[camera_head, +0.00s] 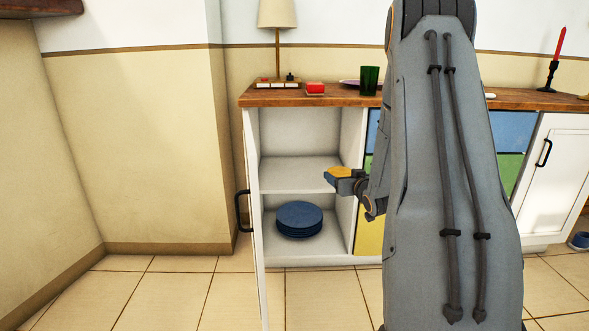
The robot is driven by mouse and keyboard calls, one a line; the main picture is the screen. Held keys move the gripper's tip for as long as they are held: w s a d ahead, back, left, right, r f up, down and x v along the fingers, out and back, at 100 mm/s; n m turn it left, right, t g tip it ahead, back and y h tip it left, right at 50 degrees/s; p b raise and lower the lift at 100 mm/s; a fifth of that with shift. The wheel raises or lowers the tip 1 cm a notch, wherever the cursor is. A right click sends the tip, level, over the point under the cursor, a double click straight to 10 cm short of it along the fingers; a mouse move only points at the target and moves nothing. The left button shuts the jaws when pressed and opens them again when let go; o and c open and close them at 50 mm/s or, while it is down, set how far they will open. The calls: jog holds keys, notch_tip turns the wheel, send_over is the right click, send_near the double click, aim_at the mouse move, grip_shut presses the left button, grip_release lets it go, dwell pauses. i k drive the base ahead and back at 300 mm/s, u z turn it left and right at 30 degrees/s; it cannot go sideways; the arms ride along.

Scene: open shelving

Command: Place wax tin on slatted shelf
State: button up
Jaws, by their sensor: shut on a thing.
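My gripper (333,178) is at the right side of the open white cabinet, seen from the side and partly hidden by my arm. It is shut on a small, flat, yellow-topped thing (341,172), which I take to be the wax tin; its full shape is hard to tell. The gripper is in front of the cabinet's middle shelf (300,172), close to its height. This shelf is plain white and empty where it shows; no slats can be made out on it.
The cabinet door stands open at the left, with a black handle (243,211). Blue plates (299,219) are stacked in the lower compartment. My arm hides the right middle.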

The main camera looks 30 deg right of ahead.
aim_at(303, 175)
jog(key=i, duration=0.9)
